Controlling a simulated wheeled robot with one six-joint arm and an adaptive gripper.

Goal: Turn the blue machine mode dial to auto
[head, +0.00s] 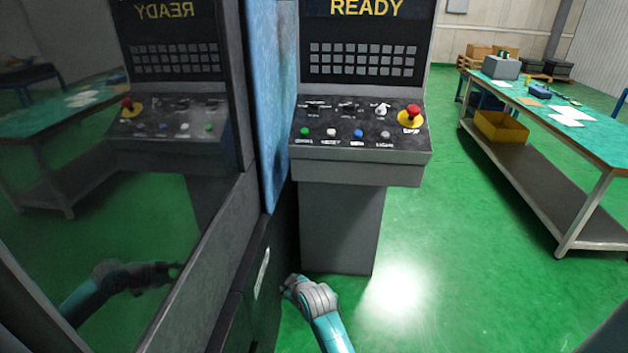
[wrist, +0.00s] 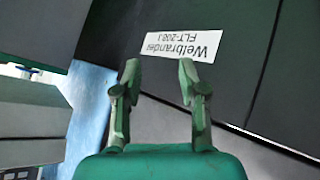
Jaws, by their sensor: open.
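The control panel (head: 345,152) stands on a grey pedestal in the middle of the head view. Its sloped face carries two dark knobs, a left one (head: 313,107) and a middle one (head: 347,107), and a pale knob (head: 381,109) on the right. Their labels and settings are too small to read, so I cannot tell which is the mode dial. My gripper (head: 288,285) is low beside the machine's dark side, well below the panel. In the wrist view my gripper (wrist: 158,72) is open and empty, facing a dark panel with a white Welbrander label (wrist: 182,43).
A red emergency stop (head: 410,116) on yellow sits at the panel's right. Coloured buttons, including a blue one (head: 358,134), line its front. The screen (head: 365,45) reads READY. The glossy machine door (head: 130,200) fills the left. A workbench (head: 535,118) stands right; green floor between is clear.

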